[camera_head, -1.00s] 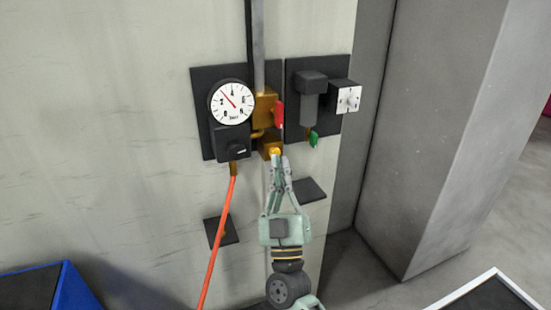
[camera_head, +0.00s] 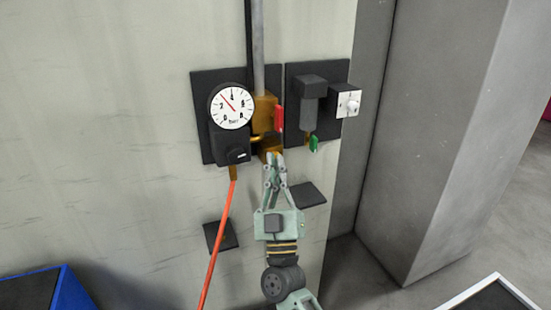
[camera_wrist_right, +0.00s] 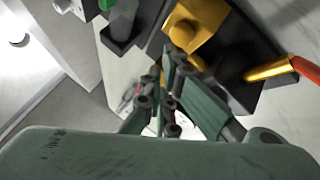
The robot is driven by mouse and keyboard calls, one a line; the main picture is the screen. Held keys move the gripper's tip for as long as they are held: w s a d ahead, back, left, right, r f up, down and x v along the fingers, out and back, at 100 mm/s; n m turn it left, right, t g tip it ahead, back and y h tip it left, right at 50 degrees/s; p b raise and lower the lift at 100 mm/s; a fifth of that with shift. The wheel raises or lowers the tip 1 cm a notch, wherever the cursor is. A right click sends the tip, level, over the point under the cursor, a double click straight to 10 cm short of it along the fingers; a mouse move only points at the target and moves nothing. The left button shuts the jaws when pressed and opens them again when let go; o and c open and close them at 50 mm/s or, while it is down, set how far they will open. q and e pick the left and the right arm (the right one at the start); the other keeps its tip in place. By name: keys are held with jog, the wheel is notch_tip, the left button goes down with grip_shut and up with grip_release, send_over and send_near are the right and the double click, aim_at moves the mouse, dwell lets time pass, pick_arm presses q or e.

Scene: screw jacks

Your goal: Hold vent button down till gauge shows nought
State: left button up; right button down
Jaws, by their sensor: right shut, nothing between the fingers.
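The round white gauge (camera_head: 231,107) is on the dark wall panel. Its red needle points up and left, well off nought. The vent button is a yellow knob on a brass block; in the right wrist view the button (camera_wrist_right: 183,31) shows just beyond my fingertips. In the head view the fingers largely cover it. My right gripper (camera_head: 273,157) is shut and empty, pointing up at the brass block (camera_head: 268,149). It also shows in the right wrist view (camera_wrist_right: 172,62). I cannot tell whether the tips touch the button. My left gripper is not in view.
A red lever (camera_head: 279,118) sits above the fingers. A green lever (camera_head: 314,144) and a white-faced knob (camera_head: 348,102) are on the right panel. An orange hose (camera_head: 218,245) hangs on the left. A small dark plate (camera_head: 308,194) is right of the fingers.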

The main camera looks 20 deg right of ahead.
jog(key=shift+w, duration=0.1)
dwell(0.7)
jog(key=shift+w, duration=0.35)
jog(key=shift+w, duration=0.5)
dwell(2.4)
jog(key=shift+s, duration=0.1)
jog(key=shift+s+p, duration=0.4)
jog(key=shift+s, duration=0.45)
jog(key=s+p, duration=0.2)
jog(key=s, duration=0.3)
jog(key=shift+a, duration=0.15)
